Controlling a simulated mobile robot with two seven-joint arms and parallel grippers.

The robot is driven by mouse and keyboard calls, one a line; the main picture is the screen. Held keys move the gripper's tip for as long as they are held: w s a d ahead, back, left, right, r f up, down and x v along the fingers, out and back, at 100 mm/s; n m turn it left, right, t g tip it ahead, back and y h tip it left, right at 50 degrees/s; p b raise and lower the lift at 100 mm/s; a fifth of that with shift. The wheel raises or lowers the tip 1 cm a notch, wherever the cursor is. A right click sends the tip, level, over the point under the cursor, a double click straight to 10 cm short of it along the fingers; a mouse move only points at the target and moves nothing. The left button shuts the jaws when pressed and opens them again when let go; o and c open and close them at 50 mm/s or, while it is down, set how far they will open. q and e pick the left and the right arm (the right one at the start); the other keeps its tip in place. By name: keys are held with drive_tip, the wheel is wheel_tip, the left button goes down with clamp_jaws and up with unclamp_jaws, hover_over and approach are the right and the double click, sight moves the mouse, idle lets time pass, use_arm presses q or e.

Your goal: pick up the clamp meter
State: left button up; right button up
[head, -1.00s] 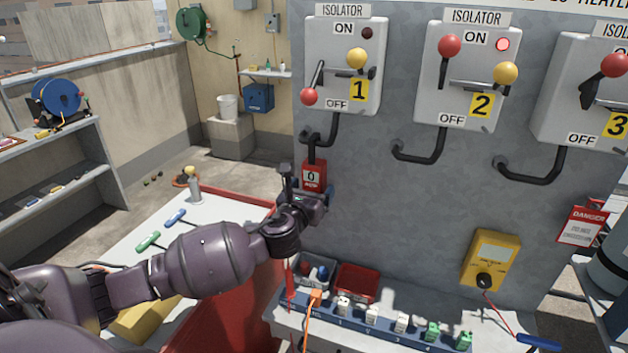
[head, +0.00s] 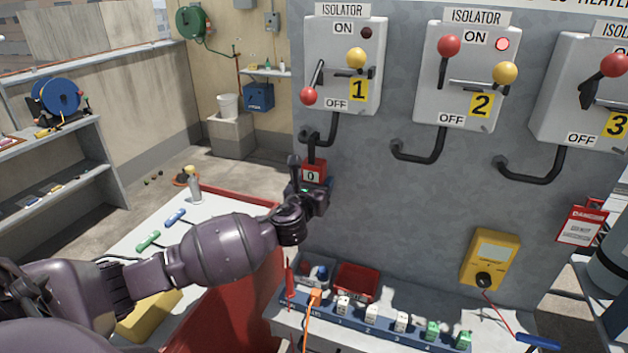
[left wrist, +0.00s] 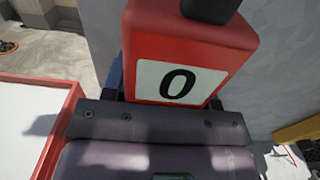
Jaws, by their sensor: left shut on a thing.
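The clamp meter (head: 313,172) is a red body with a white panel reading 0. It is upright against the grey panel, just below the black conduit under isolator 1. In the left wrist view the clamp meter (left wrist: 185,60) fills the upper middle, with a black part on its top. My left gripper (head: 309,186) is shut on its lower part, with dark blue fingers along both sides. The fingers and wrist hide the meter's lower end. I cannot tell whether its top touches the conduit. My right gripper is not in view.
Isolator 1 (head: 343,65) and its conduit (head: 325,140) are close above. Below stand a red bin (head: 357,281), a grey bin and a blue rail (head: 385,328) with several small parts. A yellow meter (head: 491,260) is to the right. A red-edged white table (head: 210,215) is left.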

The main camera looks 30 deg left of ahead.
sight(317, 169)
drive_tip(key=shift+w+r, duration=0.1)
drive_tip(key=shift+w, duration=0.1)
use_arm(q)
drive_tip(key=shift+r, duration=0.15)
drive_tip(key=shift+r, duration=0.25)
wheel_tip(317, 169, up, 3)
drive_tip(key=shift+r, duration=0.1)
drive_tip(key=v, duration=1.7)
drive_tip(key=shift+a+f+b, duration=0.1)
drive_tip(key=shift+f+b, duration=0.2)
drive_tip(key=shift+f, duration=0.05)
drive_tip(key=shift+c, duration=0.4)
drive_tip(key=shift+s, duration=0.5)
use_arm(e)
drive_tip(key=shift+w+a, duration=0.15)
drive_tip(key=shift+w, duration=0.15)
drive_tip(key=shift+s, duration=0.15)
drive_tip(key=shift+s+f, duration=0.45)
